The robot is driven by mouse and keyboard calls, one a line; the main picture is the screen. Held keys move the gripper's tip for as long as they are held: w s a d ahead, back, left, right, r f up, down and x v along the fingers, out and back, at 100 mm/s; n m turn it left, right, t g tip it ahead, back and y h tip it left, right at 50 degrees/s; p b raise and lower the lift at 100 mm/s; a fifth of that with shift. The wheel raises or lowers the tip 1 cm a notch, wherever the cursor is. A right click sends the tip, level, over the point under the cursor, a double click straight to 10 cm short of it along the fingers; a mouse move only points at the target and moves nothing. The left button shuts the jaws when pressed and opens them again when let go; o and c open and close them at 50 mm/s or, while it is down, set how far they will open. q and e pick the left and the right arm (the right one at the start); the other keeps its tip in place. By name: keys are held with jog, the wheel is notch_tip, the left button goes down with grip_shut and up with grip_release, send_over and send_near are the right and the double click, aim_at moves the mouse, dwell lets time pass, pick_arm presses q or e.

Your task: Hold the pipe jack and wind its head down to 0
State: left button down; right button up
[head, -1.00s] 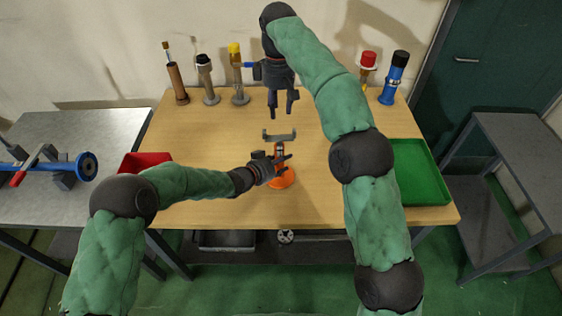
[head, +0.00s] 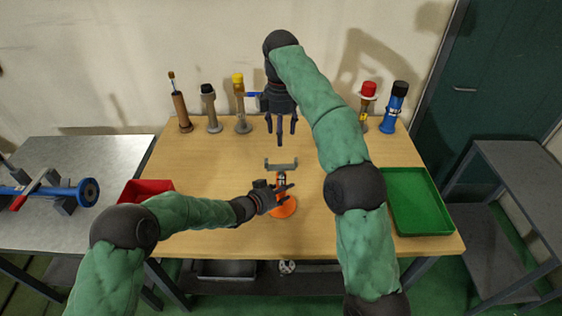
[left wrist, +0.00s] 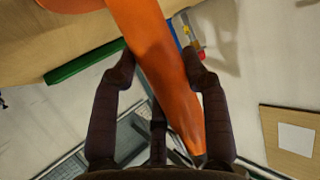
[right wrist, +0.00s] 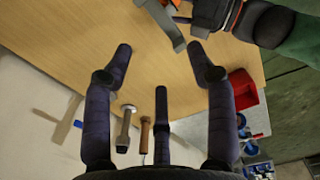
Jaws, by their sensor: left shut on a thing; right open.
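The pipe jack stands upright on the wooden table, with an orange base (head: 284,208) and a grey forked head (head: 281,164) on top. My left gripper (head: 280,197) is shut on the jack's orange body from the left; in the left wrist view the orange body (left wrist: 165,70) lies between its fingers. My right gripper (head: 281,136) is open and empty, pointing down above and behind the jack head. In the right wrist view the grey head (right wrist: 165,22) shows beyond the open fingers, apart from them. The jack's middle is partly hidden by my left fingers.
Several stands and tools line the table's back edge, including a yellow-topped one (head: 240,105) and a blue one (head: 395,108). A red bin (head: 147,188) is at left, a green tray (head: 418,203) at right. The table between jack and back row is clear.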

jog(key=shift+n, duration=0.6)
notch_tip(320, 180, down, 12)
jog(key=shift+r, duration=0.1)
grip_shut()
